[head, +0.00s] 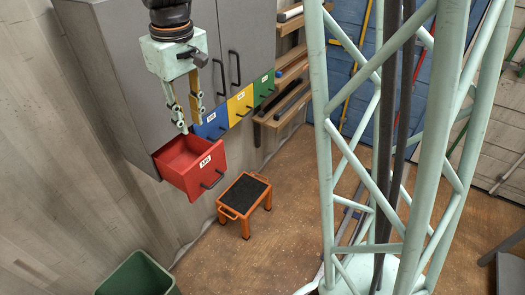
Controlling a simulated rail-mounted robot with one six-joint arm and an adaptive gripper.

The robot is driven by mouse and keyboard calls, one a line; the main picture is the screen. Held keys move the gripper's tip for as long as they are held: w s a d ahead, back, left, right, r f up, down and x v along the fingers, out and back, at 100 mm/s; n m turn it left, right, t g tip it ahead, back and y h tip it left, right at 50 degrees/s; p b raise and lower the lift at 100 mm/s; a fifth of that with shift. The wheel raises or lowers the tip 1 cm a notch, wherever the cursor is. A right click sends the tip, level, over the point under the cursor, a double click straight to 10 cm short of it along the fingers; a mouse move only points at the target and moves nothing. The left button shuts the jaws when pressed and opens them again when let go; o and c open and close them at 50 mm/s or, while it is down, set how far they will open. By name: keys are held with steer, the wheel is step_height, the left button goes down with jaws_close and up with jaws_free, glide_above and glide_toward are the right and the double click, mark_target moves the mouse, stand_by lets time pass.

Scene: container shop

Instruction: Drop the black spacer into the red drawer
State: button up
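The red drawer (205,172) is pulled out at the bottom of the grey cabinet. It has a white label and a dark handle on its front. The visible part of its inside looks red and bare, and its front wall hides part of the floor. My gripper (190,126) points down, with its fingertips over or near the drawer's back right edge; the exact height is hard to tell.
Blue (212,123), yellow (241,103) and green (264,86) drawers are closed beside the red one. An orange step stool (245,198) stands on the floor below. A green bin (139,277) is at the bottom left. Wooden shelves (285,102) hold bars on the right.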

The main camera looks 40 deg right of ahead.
steer(key=s+r+m+t, duration=0.1)
steer(key=s+r, duration=0.3)
steer(key=s, duration=0.7)
steer(key=s+r+m+t, duration=0.1)
steer(key=s+r, duration=0.3)
steer(key=s, duration=0.7)
steer(key=s+r+m, duration=0.1)
steer(key=s+r, duration=0.3)
steer(key=s, duration=0.7)
steer(key=shift+s+d+r+t, duration=0.2)
steer(key=shift+s+r+t, duration=0.05)
steer(key=shift+s+t, duration=0.15)
step_height(320, 180, down, 15)
steer(key=b, duration=1.5)
steer(key=shift+f+b, duration=0.2)
steer(key=shift+b, duration=0.1)
